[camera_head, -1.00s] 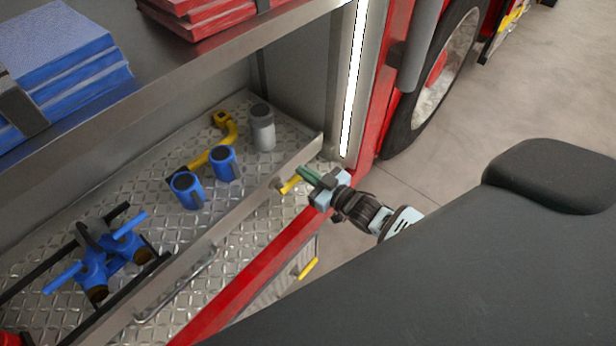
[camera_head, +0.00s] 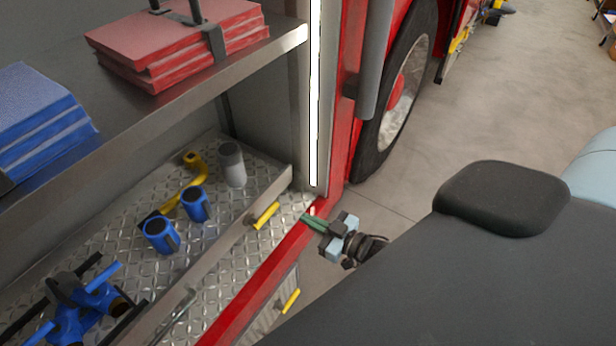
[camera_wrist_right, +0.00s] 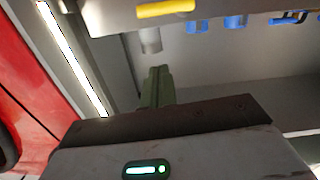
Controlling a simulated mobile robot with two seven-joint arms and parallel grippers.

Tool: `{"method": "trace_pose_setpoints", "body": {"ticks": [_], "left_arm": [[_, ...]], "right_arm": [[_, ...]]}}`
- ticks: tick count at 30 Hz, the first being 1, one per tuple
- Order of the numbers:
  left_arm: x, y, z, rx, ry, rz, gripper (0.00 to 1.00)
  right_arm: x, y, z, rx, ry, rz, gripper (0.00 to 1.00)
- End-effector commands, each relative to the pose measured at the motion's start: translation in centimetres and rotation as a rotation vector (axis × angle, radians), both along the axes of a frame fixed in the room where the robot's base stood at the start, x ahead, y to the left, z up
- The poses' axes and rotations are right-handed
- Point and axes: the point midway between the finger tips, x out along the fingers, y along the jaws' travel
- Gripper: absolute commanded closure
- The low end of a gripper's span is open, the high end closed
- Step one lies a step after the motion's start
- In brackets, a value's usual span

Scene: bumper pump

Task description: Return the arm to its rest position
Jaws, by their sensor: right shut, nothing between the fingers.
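My right gripper (camera_head: 314,222) is beside the red front edge of the truck compartment in the head view, near its right end. Its green fingers are together with nothing between them. In the right wrist view the closed fingers (camera_wrist_right: 157,86) point toward the compartment, apart from the yellow handle (camera_wrist_right: 165,9) on its metal lip. That yellow handle (camera_head: 266,215) also shows in the head view, just left of the fingertips. Most of my right arm is hidden behind my dark body. My left gripper is not in view.
The tread-plate floor (camera_head: 205,235) holds blue cylinders (camera_head: 196,204), a grey cylinder (camera_head: 231,164), a yellow curved pipe (camera_head: 186,180) and a blue valve fitting (camera_head: 88,310). A shelf above carries red (camera_head: 180,45) and blue stacks (camera_head: 38,112).

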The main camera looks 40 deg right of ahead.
Motion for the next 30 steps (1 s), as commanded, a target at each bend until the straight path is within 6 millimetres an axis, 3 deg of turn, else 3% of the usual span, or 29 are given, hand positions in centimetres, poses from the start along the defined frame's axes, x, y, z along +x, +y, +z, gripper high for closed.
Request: {"method": "trace_pose_setpoints", "body": {"ticks": [11, 16, 20, 30], "left_arm": [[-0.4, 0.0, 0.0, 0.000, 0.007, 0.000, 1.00], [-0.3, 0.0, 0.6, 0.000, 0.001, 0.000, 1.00], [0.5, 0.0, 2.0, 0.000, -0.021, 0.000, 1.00], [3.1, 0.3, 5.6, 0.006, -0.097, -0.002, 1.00]], "right_arm": [[0.0, 0.0, 0.0, 0.000, 0.001, 0.000, 1.00], [-1.9, 1.1, -0.8, 0.002, 0.054, -0.012, 1.00], [-6.3, 3.2, -2.2, -0.001, 0.172, -0.039, 1.00], [-20.7, 7.3, -3.8, -0.049, 0.553, -0.131, 1.00]]}}
